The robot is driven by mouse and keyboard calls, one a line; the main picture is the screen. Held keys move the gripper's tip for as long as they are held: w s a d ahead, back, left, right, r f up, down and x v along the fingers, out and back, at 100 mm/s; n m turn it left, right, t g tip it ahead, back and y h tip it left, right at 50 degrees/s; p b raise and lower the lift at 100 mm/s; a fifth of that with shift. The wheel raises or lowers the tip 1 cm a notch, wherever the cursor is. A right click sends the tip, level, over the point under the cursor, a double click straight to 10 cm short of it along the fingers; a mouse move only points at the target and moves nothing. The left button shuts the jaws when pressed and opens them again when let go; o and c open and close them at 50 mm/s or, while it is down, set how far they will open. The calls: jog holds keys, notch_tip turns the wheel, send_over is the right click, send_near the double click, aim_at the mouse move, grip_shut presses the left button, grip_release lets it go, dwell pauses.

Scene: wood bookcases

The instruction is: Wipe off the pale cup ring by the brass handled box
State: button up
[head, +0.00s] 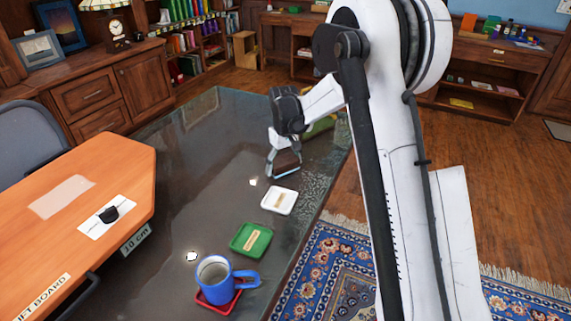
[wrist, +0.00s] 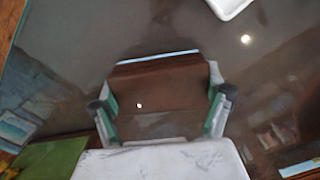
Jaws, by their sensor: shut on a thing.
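My gripper (head: 284,165) is over the far part of the dark glossy table (head: 165,175). It is shut on a brown block with a pale blue edge (wrist: 160,88), held across between the two fingers. The block's blue edge also shows in the head view (head: 287,171), low over the tabletop; I cannot tell if it touches. I cannot make out a pale cup ring; the bright spots look like light reflections. No brass handled box can be picked out. An olive-green thing (head: 320,127) lies behind my gripper, partly hidden by the arm; green also shows in the wrist view (wrist: 45,160).
A white dish (head: 291,207), a green tray (head: 237,245) and a red tray (head: 211,300) bearing a blue mug (head: 212,281) line the near right side. An orange-brown lift board (head: 110,165) stands at left with a black piece (head: 108,213). The table's left far area is clear.

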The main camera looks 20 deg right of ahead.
jog(key=shift+r+p, duration=1.35)
jog(key=shift+r, duration=2.3)
